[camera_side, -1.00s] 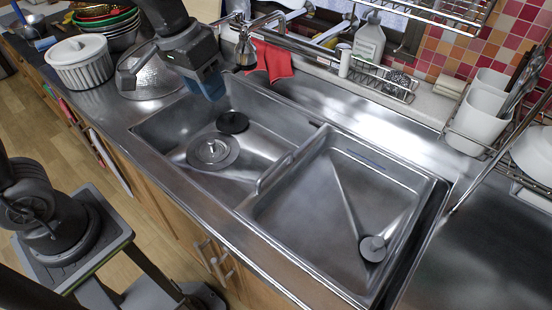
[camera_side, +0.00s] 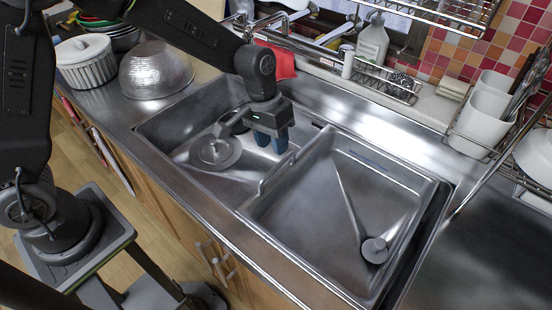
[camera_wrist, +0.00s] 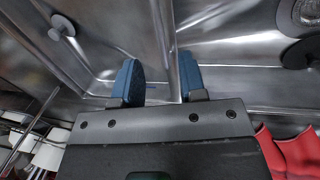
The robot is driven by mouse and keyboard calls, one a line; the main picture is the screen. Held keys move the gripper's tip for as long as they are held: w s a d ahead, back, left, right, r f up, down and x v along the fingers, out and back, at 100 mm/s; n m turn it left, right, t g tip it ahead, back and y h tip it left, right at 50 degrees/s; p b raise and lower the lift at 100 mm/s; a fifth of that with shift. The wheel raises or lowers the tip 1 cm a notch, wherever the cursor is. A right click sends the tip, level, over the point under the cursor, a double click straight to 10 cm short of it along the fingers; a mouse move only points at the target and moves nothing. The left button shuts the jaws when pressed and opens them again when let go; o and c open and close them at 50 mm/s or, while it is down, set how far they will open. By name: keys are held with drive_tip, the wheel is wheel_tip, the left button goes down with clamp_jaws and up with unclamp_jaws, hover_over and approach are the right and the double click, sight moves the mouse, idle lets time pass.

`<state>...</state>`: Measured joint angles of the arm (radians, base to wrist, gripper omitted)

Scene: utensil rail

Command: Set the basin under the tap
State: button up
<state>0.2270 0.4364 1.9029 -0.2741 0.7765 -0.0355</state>
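The basin (camera_side: 310,217) is a rectangular steel tub with a handle (camera_side: 276,174) on its left side. It sits in the right part of the sink. The tap (camera_side: 268,24) is at the back, above the left part. My gripper (camera_side: 271,140) hangs fingers down over the sink, near the basin's back left corner. In the wrist view its two blue fingers (camera_wrist: 160,82) are apart, with a steel edge (camera_wrist: 172,45) running between them, nearer the right finger. I cannot tell whether they touch it. My arm hides part of the tap area.
The left sink floor (camera_side: 180,145) has a round drain (camera_side: 215,152). A hammered metal bowl (camera_side: 156,70) and a white lidded pot (camera_side: 92,62) stand on the left counter. A red cloth (camera_side: 283,66) hangs behind my gripper. White cups (camera_side: 487,115) stand in a rack at the right.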

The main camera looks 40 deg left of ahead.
drive_tip(key=f, duration=0.3)
drive_tip(key=d+f, duration=0.1)
drive_tip(key=f, duration=0.1)
drive_tip(key=shift+f, duration=0.3)
drive_tip(key=shift+c, duration=0.3)
clamp_jaws()
